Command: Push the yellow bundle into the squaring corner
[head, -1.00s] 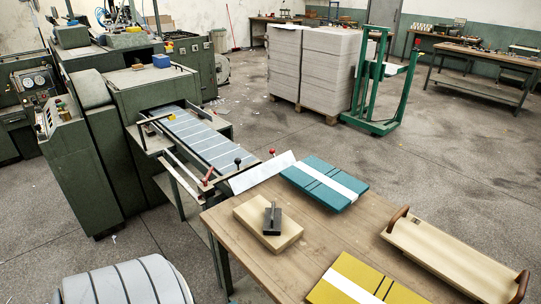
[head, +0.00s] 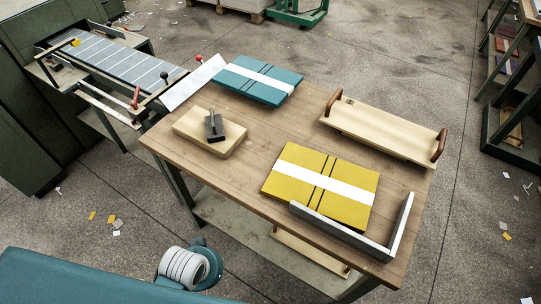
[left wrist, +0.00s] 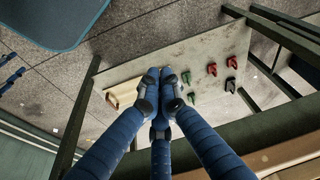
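The yellow bundle (head: 293,187), with a white band and dark lines across it, lies flat on the wooden table. The squaring corner (head: 404,222) is a grey L-shaped fence at the table's near right corner. Its near wall hides part of the bundle's near edge, so I cannot tell whether they touch. A strip of table shows between the bundle and the right wall. My left gripper (left wrist: 160,80) shows in the left wrist view, its blue fingers drawn together at the tips, with nothing seen between them. It is away from the bundle. My right gripper is in neither view.
A teal bundle (head: 258,80), a wooden block (head: 190,133) with a dark handle, and a wooden tray (head: 375,133) with brown handles stand on the table (head: 240,185). Below, a shelf (left wrist: 205,60) holds several red, green and dark clamps. The table's left front is clear.

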